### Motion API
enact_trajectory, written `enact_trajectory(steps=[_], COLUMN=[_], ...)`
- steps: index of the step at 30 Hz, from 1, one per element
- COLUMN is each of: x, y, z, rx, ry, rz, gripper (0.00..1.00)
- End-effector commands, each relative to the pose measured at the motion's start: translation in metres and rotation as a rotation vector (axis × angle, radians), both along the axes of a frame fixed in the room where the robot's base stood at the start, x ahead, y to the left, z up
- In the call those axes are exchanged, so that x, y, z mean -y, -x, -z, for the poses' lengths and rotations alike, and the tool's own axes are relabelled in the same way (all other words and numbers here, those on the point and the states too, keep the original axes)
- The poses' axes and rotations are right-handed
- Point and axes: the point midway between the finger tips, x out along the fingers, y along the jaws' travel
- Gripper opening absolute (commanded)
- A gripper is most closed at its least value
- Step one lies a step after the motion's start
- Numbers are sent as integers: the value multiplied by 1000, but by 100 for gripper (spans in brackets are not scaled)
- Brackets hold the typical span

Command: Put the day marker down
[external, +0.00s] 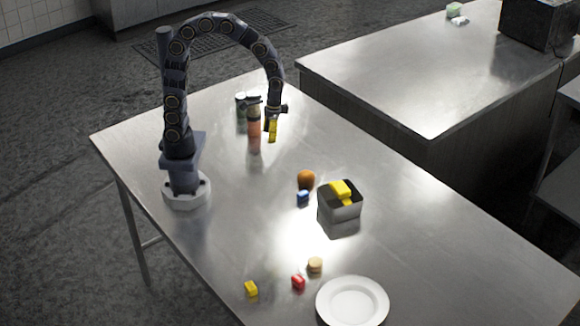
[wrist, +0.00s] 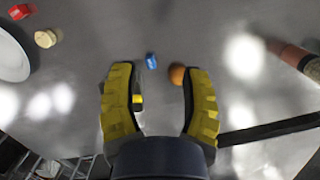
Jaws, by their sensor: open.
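I cannot make out a day marker in either view. My gripper (external: 272,131) hangs over the far part of the steel table, just right of a reddish bottle with a dark top (external: 254,128). In the wrist view its two yellow ribbed fingers (wrist: 160,98) are spread wide. Nothing is held between them. The grey open box (external: 340,208) with yellow blocks (external: 341,190) in it stands on the table, and part of it shows far below between the fingers.
An orange (external: 306,179) and a blue block (external: 303,197) lie left of the box. A tan piece (external: 315,265), red block (external: 298,282), yellow block (external: 251,289) and white plate (external: 352,313) are at the near end. A dark can (external: 241,104) stands behind the bottle. The table's right side is clear.

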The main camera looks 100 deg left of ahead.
Motion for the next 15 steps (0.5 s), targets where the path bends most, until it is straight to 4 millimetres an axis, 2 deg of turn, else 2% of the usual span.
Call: enact_trajectory(steps=[1,3,9,14,15], x=[2,3,3,4,3], y=[20,47,122,158,163], z=[-14,-27,-49,-54,-53], rx=[11,11,12,13,11], ry=[-4,-9,-19,-11,-12], rz=[49,118,277,352,362], gripper=[45,45,45,45,55])
